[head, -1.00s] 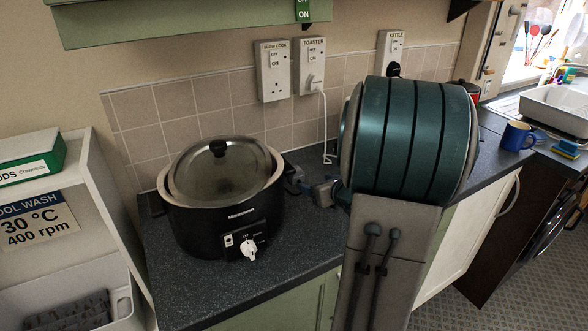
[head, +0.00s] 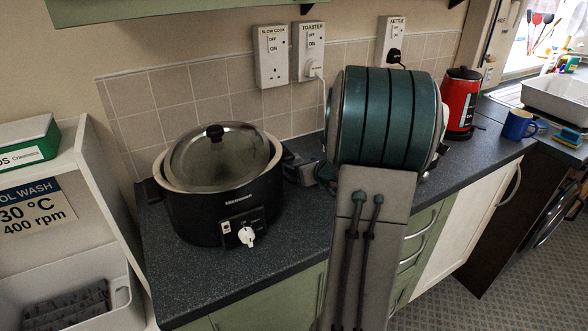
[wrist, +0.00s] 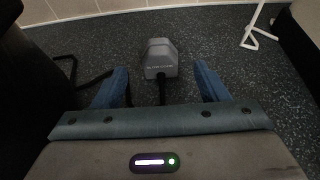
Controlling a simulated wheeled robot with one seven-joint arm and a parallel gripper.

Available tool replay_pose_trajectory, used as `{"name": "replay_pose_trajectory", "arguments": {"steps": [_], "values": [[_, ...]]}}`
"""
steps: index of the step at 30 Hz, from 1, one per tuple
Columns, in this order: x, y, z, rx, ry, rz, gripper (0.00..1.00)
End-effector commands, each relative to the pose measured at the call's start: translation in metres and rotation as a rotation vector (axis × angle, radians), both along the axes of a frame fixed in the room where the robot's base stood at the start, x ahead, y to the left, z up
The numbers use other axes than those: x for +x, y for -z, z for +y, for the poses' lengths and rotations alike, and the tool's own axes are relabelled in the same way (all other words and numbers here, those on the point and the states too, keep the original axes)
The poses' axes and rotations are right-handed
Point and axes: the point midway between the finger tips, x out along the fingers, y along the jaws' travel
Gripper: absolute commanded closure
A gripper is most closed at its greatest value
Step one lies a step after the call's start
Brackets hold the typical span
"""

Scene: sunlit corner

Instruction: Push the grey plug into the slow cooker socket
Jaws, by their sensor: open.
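The grey plug (wrist: 160,58) lies on the dark speckled worktop in the wrist view, its cable running back toward me. My gripper (wrist: 160,76) is open, with one blue finger on each side of the plug and gaps between. In the head view my arm hides most of the gripper, and I cannot make out the plug clearly. The slow cooker socket (head: 271,57), labelled SLOW COOK, is on the tiled wall, its holes empty. The black slow cooker (head: 222,190) with a glass lid stands on the worktop to the left of my arm.
The toaster socket (head: 309,52) holds a white plug with a hanging cable. The kettle socket (head: 391,42) holds a black plug. A red kettle (head: 461,100) and blue mug (head: 519,125) stand at the right. The tiled wall (head: 200,90) bounds the worktop behind.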

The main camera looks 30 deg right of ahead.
Motion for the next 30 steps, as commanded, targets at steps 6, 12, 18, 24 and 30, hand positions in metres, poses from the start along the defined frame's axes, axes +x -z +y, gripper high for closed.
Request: {"name": "replay_pose_trajectory", "arguments": {"steps": [6, 12, 18, 24, 30], "values": [[0.022, 0.013, -0.001, -0.001, 0.000, 0.000, 0.33], [0.029, 0.014, -0.002, 0.000, 0.000, 0.000, 0.33], [0.030, 0.013, -0.002, 0.000, 0.001, 0.000, 0.33], [0.029, 0.013, -0.002, 0.000, 0.001, 0.000, 0.33], [0.029, 0.013, -0.002, 0.000, 0.001, 0.000, 0.33]]}}
